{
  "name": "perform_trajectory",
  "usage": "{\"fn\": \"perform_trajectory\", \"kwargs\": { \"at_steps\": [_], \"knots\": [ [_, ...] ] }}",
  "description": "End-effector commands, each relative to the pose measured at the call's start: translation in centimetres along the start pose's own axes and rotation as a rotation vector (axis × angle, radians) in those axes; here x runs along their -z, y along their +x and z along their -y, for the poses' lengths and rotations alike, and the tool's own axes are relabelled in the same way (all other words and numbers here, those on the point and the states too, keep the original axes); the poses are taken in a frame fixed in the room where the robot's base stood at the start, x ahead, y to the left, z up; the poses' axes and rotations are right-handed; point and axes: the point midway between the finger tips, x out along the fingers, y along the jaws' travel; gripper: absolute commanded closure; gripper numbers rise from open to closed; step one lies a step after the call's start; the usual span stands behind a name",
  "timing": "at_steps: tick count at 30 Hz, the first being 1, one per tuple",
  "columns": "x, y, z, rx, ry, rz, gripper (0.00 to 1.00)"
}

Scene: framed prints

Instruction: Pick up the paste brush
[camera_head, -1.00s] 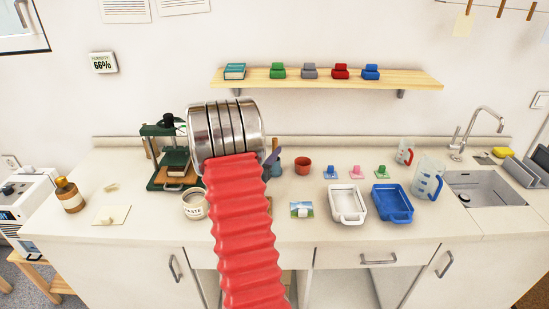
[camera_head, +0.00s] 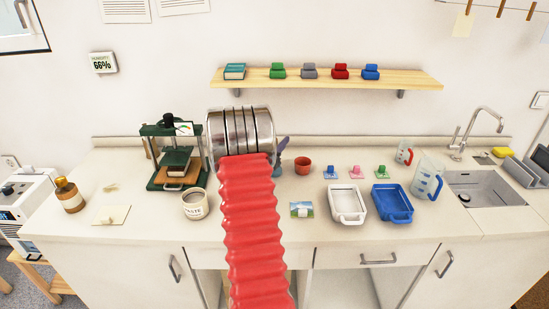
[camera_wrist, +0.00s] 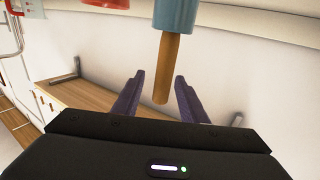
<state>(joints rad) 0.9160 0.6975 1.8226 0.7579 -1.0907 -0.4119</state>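The paste brush seems to be the upright brown wooden handle (camera_wrist: 168,70) in the wrist view, its lower part inside a blue-grey holder (camera_wrist: 175,15). That view is upside down, so the handle's free end points down in the picture. My gripper (camera_wrist: 159,76) is open, with a purple finger on either side of the handle in the picture. Gaps show on both sides; I cannot tell how deep the handle sits between them. In the head view the holder (camera_head: 274,167) is mostly hidden behind my arm, with a purple finger (camera_head: 283,143) just above it.
A red pot (camera_head: 303,165) stands right of the holder. A paste jar (camera_head: 195,204) and a green press (camera_head: 172,158) are to the left. White (camera_head: 347,218) and blue (camera_head: 392,217) trays lie to the right. A wall shelf (camera_head: 325,80) hangs above.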

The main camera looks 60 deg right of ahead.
Motion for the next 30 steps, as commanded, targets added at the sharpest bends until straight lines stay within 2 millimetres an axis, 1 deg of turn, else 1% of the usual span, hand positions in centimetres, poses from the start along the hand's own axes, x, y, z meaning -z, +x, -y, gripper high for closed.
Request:
{"fn": "perform_trajectory", "kwargs": {
  "at_steps": [1, 3, 7, 23, 26, 30],
  "knots": [
    [0.1, 0.8, 0.0, -0.001, 0.0, -0.001, 0.61],
    [0.0, 1.6, 0.0, -0.001, 0.0, -0.001, 0.61],
    [0.0, 2.5, 0.0, -0.001, 0.0, 0.0, 0.61],
    [0.1, 2.5, 0.1, 0.0, 0.0, 0.0, 0.61],
    [0.1, 2.5, 0.1, 0.0, 0.0, 0.0, 0.67],
    [0.1, 2.5, 0.1, 0.001, 0.0, 0.0, 0.77]
  ]
}}
